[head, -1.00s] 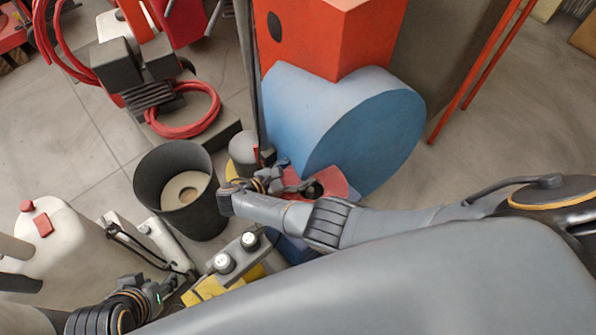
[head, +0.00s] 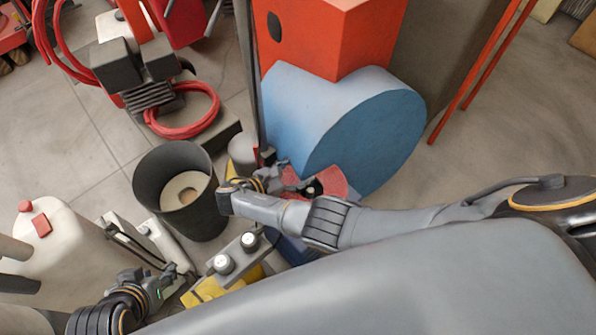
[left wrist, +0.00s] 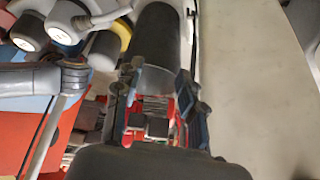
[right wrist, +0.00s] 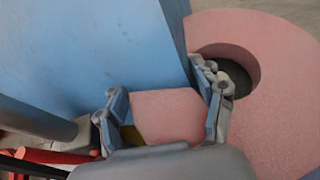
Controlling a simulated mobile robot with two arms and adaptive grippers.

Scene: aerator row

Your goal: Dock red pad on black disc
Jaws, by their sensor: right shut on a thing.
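The red pad is a thick pinkish-red ring with a round hole. It shows in the right wrist view (right wrist: 285,65) and partly in the head view (head: 333,180), beside the blue drum. My right gripper (right wrist: 166,112) is shut on the ring's wall, with one finger at the hole. In the head view my right gripper (head: 276,178) partly hides the pad. Dark shows inside the pad's hole; I cannot tell whether it is the black disc. My left gripper (left wrist: 158,105) is open and empty; in the head view it (head: 172,282) is low on the left.
A large blue drum (head: 375,130) lies under a red-orange box (head: 330,40), close to my right gripper. A black bucket (head: 150,185) stands left of it. A grey unit with white knobs (head: 225,263) and a pale canister (head: 65,255) are near my left gripper.

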